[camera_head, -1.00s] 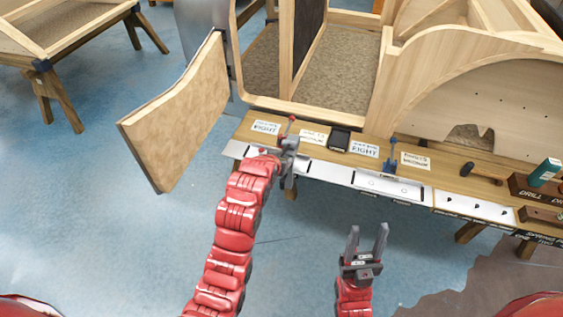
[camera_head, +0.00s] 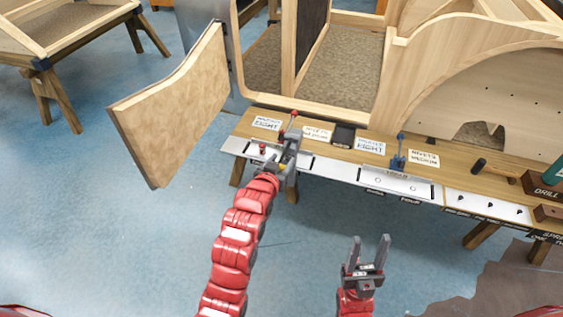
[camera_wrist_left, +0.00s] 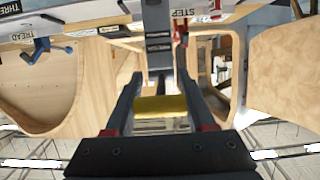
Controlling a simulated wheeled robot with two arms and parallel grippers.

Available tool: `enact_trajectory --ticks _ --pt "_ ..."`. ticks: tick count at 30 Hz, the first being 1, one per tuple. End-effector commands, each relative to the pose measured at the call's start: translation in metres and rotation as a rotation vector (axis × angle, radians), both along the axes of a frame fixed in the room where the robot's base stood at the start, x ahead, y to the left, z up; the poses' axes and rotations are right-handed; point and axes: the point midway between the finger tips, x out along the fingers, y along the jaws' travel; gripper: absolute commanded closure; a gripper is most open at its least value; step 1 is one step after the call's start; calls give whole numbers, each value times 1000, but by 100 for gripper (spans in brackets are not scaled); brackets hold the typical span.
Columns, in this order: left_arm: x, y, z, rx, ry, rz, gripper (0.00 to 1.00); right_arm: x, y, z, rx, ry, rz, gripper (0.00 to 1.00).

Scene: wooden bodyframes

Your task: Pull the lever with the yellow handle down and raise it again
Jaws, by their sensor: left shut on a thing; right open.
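The lever's yellow handle (camera_wrist_left: 160,106) sits between the two fingers of my left gripper in the left wrist view. My left gripper (camera_head: 289,150) is shut on this handle at the front edge of the workbench (camera_head: 455,168). In the head view only a small patch of yellow (camera_head: 283,167) shows, as the gripper hides most of the lever. My right gripper (camera_head: 368,252) is open and empty, pointing up over the floor in front of the bench.
A blue lever (camera_head: 399,150) stands on the bench to the right, and a hammer (camera_head: 495,172) lies beyond it. Red-knobbed parts (camera_head: 263,148) are close to my left gripper. A wooden door panel (camera_head: 172,108) hangs open at left. The blue floor in front is clear.

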Motion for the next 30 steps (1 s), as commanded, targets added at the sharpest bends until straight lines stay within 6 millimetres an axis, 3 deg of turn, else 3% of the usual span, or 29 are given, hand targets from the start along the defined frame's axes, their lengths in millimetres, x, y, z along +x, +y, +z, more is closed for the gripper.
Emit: enact_trajectory --ticks 4,5,9,22,30 --pt "-1 0 -3 2 7 0 100 0 0 0 0 0 0 50" --pt "-1 0 -3 2 7 0 40 0 0 0 0 0 0 50" --pt "0 0 -2 1 5 0 15 0 0 0 0 0 0 50" --pt "-6 2 1 -1 -1 0 15 0 0 -2 0 0 0 50" --pt "-43 14 14 -2 -2 0 15 0 0 -11 0 0 0 50"
